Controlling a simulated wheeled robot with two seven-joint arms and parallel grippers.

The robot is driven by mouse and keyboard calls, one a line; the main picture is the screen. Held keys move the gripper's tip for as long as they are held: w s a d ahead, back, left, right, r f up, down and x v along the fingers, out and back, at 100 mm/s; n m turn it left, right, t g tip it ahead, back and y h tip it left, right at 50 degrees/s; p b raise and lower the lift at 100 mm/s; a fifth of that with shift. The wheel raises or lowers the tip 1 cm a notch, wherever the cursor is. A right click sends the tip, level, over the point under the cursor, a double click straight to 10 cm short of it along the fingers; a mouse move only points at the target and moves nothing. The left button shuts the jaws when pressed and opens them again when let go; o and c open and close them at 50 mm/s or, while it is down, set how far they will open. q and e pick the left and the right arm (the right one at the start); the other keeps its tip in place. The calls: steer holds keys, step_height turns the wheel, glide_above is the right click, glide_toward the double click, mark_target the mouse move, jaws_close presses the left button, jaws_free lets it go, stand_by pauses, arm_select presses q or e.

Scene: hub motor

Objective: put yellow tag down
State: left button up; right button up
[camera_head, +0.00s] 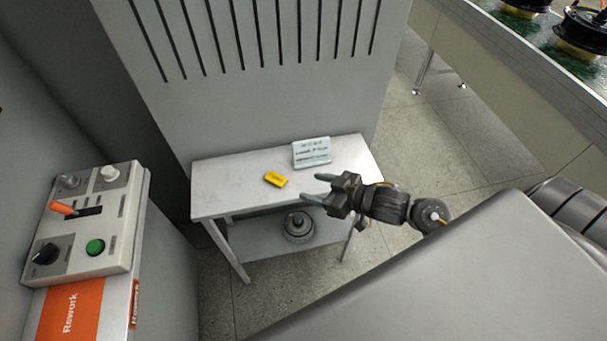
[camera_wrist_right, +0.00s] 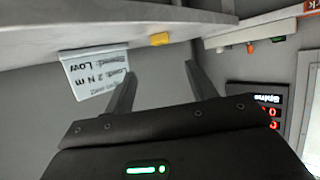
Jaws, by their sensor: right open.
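The yellow tag (camera_head: 275,179) lies flat on the small white table (camera_head: 224,187), near the middle of its top. It also shows in the right wrist view (camera_wrist_right: 159,39), where the picture is turned over. My right gripper (camera_head: 313,187) is open and empty, with its two fingers pointing left, to the right of the tag. A gap shows between the fingertips and the tag. In the right wrist view the two open fingers (camera_wrist_right: 160,78) have nothing between them. My left gripper is not in view.
A white sign (camera_head: 312,152) with printed text stands behind the tag. A round metal part (camera_head: 298,226) sits on the lower shelf. A control box (camera_head: 90,220) with a lever and knobs is at the left. A conveyor (camera_head: 530,70) with motors is at the upper right.

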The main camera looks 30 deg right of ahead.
mark_target(277, 179)
steer(key=p+x, duration=0.1)
steer(key=x, duration=0.5)
steer(key=shift+w+r+p, duration=0.15)
steer(key=shift+p, duration=0.2)
steer(key=shift+w+a, duration=0.15)
steer(key=shift+w, duration=0.1)
steer(key=shift+s+f+p+x, duration=0.1)
steer(key=shift+f+p+x, duration=0.05)
steer(key=shift+x, duration=1.15)
steer(key=shift+s+f+p+x, duration=0.1)
steer(key=shift+f+p+x, duration=0.05)
steer(key=shift+x, duration=1.2)
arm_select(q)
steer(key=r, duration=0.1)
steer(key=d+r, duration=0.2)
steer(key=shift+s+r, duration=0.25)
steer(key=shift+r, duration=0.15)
arm_select(e)
steer(key=shift+a, duration=0.1)
steer(key=c, duration=1.1)
